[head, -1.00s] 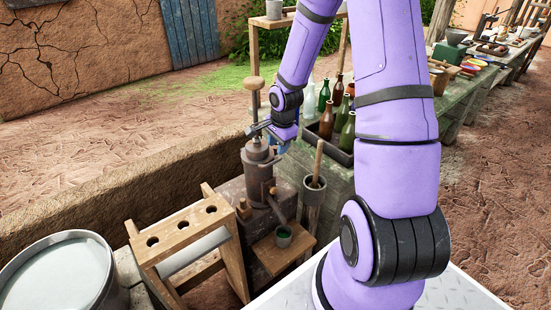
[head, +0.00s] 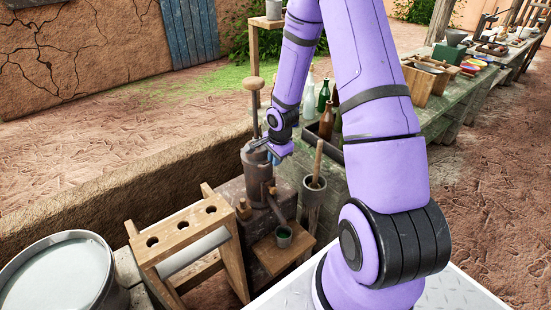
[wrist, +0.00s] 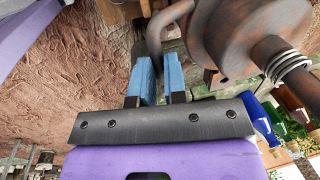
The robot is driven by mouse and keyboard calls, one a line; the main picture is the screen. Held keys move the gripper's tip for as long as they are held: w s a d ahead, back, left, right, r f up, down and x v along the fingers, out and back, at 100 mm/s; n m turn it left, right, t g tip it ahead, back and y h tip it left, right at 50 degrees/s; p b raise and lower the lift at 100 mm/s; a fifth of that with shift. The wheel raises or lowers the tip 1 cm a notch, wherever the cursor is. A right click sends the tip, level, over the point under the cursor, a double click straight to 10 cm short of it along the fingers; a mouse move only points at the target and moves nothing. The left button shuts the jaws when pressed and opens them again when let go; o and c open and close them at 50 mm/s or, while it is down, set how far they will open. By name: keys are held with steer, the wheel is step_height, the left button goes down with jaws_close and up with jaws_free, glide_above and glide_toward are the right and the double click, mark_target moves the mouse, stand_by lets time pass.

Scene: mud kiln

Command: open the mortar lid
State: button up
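The mortar (head: 256,175) is a brown metal cylinder standing upright on a bench in the head view. A thin rod with a round wooden knob (head: 253,84) rises from its top. In the wrist view the round brown lid (wrist: 235,35) shows close up, with a curved bar handle (wrist: 158,32) at its side. My gripper (wrist: 159,65) has its two blue pads close together, one on each side of the bar handle's end. In the head view my gripper (head: 258,147) is at the mortar's top edge and partly hides the lid. Whether the lid is raised is unclear.
A wooden rack with holes (head: 185,232) and a metal drum (head: 65,270) stand at the left front. Bottles (head: 326,120) stand in a tray behind my arm. A pestle pot (head: 314,190) is to the right.

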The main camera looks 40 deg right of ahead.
jaws_close()
